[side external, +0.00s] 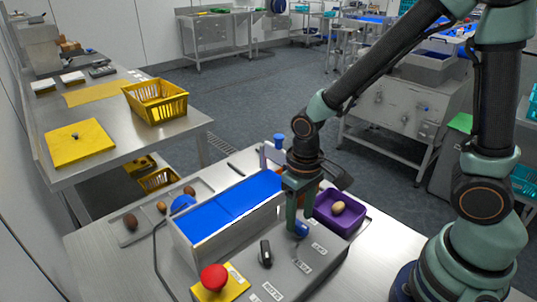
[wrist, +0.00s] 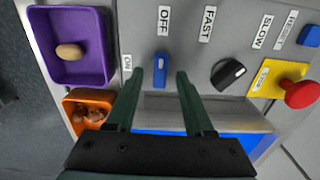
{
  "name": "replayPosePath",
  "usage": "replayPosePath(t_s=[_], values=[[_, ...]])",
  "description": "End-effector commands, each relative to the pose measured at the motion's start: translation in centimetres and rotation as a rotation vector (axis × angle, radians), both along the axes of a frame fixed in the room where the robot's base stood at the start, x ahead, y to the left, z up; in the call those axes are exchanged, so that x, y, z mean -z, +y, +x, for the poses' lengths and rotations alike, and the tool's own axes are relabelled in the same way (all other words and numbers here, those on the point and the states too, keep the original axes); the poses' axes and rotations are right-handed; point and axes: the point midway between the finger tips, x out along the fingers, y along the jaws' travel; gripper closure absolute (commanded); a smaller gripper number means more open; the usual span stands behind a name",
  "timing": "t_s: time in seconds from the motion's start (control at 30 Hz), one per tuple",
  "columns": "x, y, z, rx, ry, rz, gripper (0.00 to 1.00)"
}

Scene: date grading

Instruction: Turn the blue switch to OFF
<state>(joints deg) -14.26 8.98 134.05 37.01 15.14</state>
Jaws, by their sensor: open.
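The blue switch (wrist: 160,72) is a narrow knob on the grey control panel (wrist: 185,50). In the wrist view its long side runs up and down the picture, in line with the OFF label (wrist: 163,20) above it. The ON label (wrist: 127,66) is to its left. My gripper (wrist: 160,76) is open, with one finger on each side of the switch and a visible gap on both sides. In the side view the switch (side external: 301,229) shows just right of my gripper's lowered fingers (side external: 293,230), partly hidden by them. I cannot tell whether they touch the panel.
A black knob (wrist: 228,74) with FAST and SLOW labels and a red button (wrist: 301,94) on yellow share the panel. A purple tray (wrist: 56,14) holds one date; an orange tray (wrist: 73,101) holds several. The blue belt (side external: 225,204) runs alongside.

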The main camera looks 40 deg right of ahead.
Motion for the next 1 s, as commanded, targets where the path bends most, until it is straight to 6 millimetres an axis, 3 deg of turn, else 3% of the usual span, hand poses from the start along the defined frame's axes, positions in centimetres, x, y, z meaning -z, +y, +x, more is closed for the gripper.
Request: replayPosePath(t_s=[0.5,0.7,1.0], values=[[-9.3,0.0,0.1,0.000,-0.005,0.001,0.47],[-10.7,0.0,0.0,0.000,-0.002,0.000,0.47],[-10.9,0.0,0.0,0.000,-0.001,0.000,0.47]])
